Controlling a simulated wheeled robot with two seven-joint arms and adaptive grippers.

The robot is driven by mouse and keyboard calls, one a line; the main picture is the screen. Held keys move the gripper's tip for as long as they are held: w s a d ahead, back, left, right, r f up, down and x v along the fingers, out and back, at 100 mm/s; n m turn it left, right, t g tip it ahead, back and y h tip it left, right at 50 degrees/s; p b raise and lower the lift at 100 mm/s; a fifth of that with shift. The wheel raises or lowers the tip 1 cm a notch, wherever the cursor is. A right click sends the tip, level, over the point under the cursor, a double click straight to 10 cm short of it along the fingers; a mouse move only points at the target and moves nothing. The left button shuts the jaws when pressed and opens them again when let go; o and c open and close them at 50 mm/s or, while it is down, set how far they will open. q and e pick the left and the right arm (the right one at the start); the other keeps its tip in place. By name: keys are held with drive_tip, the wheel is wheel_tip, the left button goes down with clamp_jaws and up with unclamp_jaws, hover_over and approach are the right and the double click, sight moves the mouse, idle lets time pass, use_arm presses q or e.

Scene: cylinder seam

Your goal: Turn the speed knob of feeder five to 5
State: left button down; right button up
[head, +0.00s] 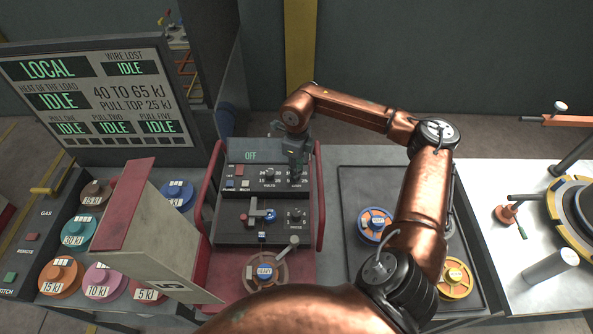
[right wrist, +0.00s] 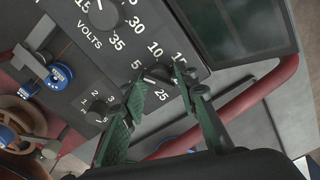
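The feeder's control panel (head: 262,190) stands in the middle of the head view, with a display (head: 250,155) reading OFF. My right gripper (head: 297,180) is at the panel's upper right knob. In the right wrist view that knob (right wrist: 158,74) has 5, 10, 15 and 25 around it, and the tips of my right gripper (right wrist: 161,77) are on either side of it. Whether they press on it I cannot tell. The knob's pointer and its own name are not clear. The volts knob (right wrist: 103,15) is to its left. My left gripper is not in view.
A grey and red block marked 5 (head: 150,230) stands left of the panel. Red side rails (head: 320,195) flank the panel. A smaller knob (right wrist: 98,112) is below. A large screen (head: 90,95) stands behind left.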

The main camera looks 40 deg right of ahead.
drive_tip(key=shift+o, duration=1.1)
wheel_tip(320, 180, up, 12)
